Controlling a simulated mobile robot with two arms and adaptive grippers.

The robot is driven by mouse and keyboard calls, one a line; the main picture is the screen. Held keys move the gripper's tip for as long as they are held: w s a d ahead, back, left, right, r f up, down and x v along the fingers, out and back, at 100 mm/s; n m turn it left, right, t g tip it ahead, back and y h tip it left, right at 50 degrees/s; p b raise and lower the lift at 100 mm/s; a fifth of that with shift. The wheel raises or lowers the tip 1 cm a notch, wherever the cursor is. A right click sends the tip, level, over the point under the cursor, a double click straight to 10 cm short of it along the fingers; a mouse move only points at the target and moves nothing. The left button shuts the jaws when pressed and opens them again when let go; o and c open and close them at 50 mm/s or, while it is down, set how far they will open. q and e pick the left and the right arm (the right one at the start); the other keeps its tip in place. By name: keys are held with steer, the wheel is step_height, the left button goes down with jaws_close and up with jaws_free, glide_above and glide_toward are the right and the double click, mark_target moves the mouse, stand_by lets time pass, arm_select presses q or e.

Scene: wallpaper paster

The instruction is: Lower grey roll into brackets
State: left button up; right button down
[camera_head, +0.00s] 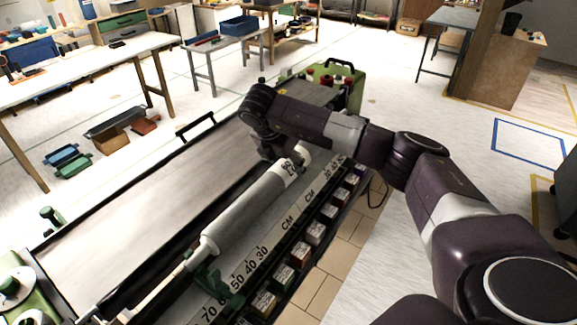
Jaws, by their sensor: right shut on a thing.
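The grey roll (243,213) lies at a slant along the front of the paster, its far end reaching up to my right gripper (279,152). My right gripper points down and is shut on the roll's far end; its fingers are mostly hidden behind its own wrist. A green bracket (213,280) stands by the roll's near end. I cannot tell if the near end rests in it. The far bracket is hidden by my arm and the roll. My left gripper is not in view.
A measuring scale (262,250) runs beside the roll. Several small labelled boxes (299,250) line the front edge. The paster's wide grey bed (130,205) is clear. A green end housing (350,82) stands at the far end. Open floor lies to the right.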

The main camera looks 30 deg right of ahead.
mark_target(281, 167)
steer(key=shift+r+b, duration=0.2)
steer(key=shift+b, duration=0.35)
stand_by(1.4)
steer(key=shift+f+b, duration=2.45)
steer(key=shift+f, duration=0.6)
steer(key=c, duration=1)
jaws_free()
steer(key=shift+s+a+r, duration=0.1)
steer(key=shift+o, duration=0.7)
steer(key=shift+s+f, duration=0.1)
steer(key=shift+f, duration=0.15)
steer(key=v, duration=1.1)
steer(key=shift+r, duration=0.2)
steer(key=shift+a+r, duration=0.2)
steer(key=shift+r, duration=0.2)
